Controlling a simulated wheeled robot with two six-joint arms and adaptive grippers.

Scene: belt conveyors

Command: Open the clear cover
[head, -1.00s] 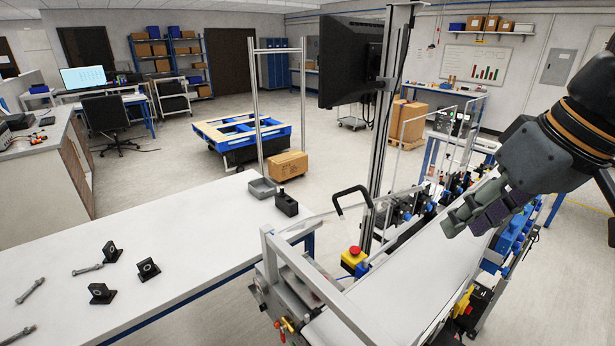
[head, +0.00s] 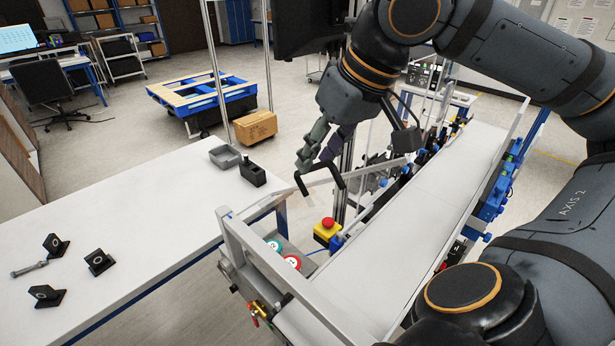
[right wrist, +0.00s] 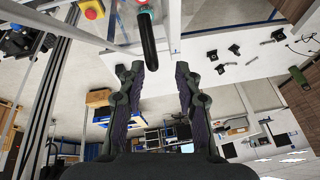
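The black curved handle (head: 338,176) of the clear cover stands up beside the near end of the conveyor. The cover's transparent panel is hard to make out, and I cannot tell its exact outline. My right gripper (head: 318,152) is at the handle, its fingers pointing down and left and overlapping the handle in the head view. In the right wrist view the gripper (right wrist: 156,72) is open, with its two fingers well apart. The handle (right wrist: 148,38) shows ahead, its rounded end close to the gap between the fingertips. My left gripper is not in view.
A red-and-yellow emergency stop (head: 327,230) and round buttons (head: 291,262) sit near the handle. The conveyor belt (head: 400,235) is empty. A white table (head: 160,225) on the left holds black brackets, a bolt and small bins. A dark monitor (head: 305,28) hangs behind the gripper.

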